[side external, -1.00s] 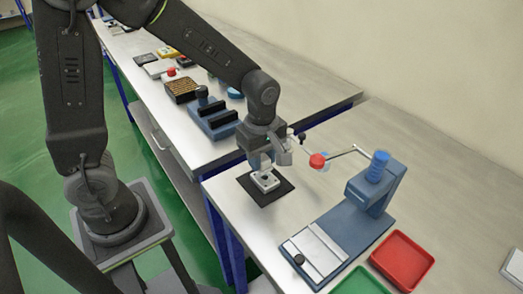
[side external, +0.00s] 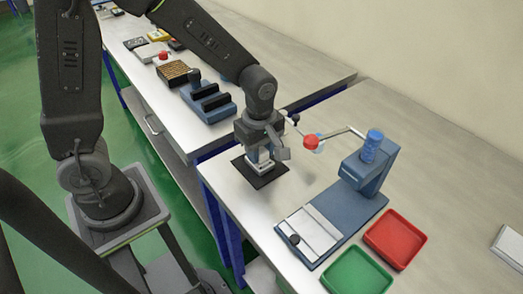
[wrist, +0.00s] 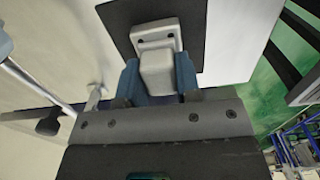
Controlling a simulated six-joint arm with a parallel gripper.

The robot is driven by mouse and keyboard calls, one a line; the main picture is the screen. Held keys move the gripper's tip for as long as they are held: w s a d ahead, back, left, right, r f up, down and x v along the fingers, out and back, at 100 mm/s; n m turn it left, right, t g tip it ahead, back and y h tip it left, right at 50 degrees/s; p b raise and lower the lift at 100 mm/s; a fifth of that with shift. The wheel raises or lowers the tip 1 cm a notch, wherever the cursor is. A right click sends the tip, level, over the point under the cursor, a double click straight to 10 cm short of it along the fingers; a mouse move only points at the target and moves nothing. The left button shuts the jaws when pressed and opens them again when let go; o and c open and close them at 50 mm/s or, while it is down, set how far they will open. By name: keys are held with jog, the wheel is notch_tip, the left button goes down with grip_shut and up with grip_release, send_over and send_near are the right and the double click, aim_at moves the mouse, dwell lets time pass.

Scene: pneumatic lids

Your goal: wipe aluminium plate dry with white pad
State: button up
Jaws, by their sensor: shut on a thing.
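My gripper (side external: 260,158) is shut on a pale grey-white block (wrist: 157,68) with a flange that has two dark holes. The block is at the black square mat (side external: 268,178), and the fingers hide much of it in the side view. The wrist view shows the blue fingers on either side of the block. I cannot tell whether the block touches the mat. A silvery plate (side external: 314,231) lies on the blue fixture base at front right; it may be the aluminium plate. A white slab (side external: 508,243) at the far right edge may be the white pad.
The blue press stand (side external: 365,170) has a rod with a red knob (side external: 310,142) reaching close to my gripper. A red tray (side external: 395,240) and a green tray (side external: 356,272) stand at the front right. A blue rack (side external: 208,101) sits on the other bench. The back right tabletop is clear.

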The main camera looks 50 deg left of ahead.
jog(key=shift+a, duration=0.55)
jog(key=shift+d, duration=1.3)
jog(key=shift+a, duration=1.45)
jog(key=shift+r, duration=4.05)
